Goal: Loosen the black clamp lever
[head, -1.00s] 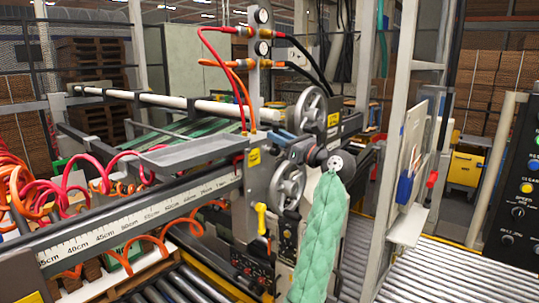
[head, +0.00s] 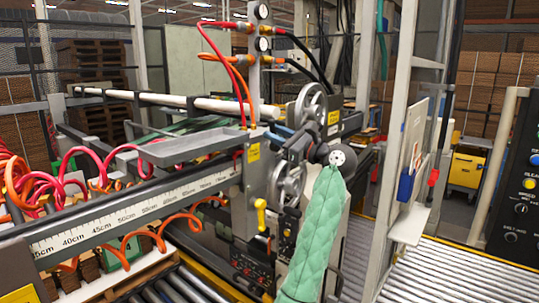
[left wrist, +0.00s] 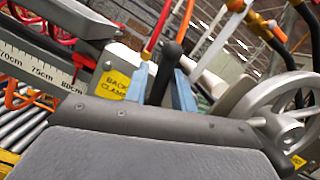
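The black clamp lever (left wrist: 166,72) stands up in the left wrist view, beside a grey block with a yellow "BACK CLAMP" label (left wrist: 114,86). My left gripper (left wrist: 160,88) has its two blue fingers on either side of the lever. They look open, with narrow gaps; I cannot tell whether either touches it. In the head view my left gripper (head: 281,133) is at the machine's grey upright, above the lower handwheel; the lever cannot be made out there. My right gripper is in neither view.
A silver handwheel (left wrist: 268,110) is close on the right in the left wrist view. In the head view a second handwheel (head: 311,108) is above and behind the gripper. A yellow-handled lever (head: 261,214) is lower down. Red and orange hoses and a ruled rail (head: 130,215) are to the left.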

